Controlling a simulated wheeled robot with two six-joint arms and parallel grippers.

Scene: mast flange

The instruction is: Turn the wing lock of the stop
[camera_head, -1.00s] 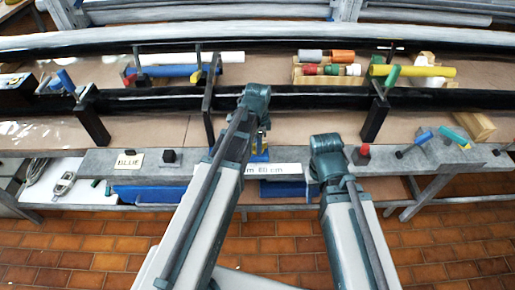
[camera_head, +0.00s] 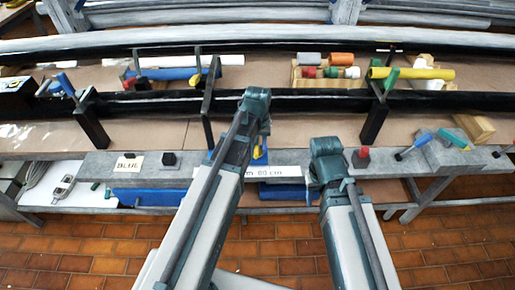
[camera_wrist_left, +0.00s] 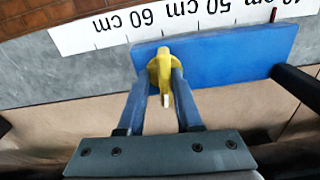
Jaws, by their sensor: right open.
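The yellow wing lock (camera_wrist_left: 163,75) sits against the blue stop plate (camera_wrist_left: 235,55) in the left wrist view. My left gripper (camera_wrist_left: 164,80) has its two fingers on either side of the wing lock. The fingers stand close together and appear to press on it, though the contact faces are hidden. In the head view a bit of yellow (camera_head: 258,152) shows below my left wrist, and the fingers are mostly hidden there. My right gripper (camera_head: 328,168) is to the right, pointing away from the camera and empty.
A white scale strip (camera_wrist_left: 120,28) marked in cm runs beside the plate. Dark posts (camera_head: 375,120) stand along the bench. A red-topped knob (camera_head: 361,157), a blue-handled lever (camera_head: 415,145) and a grey block (camera_head: 450,152) lie to the right. Coloured rods rest behind.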

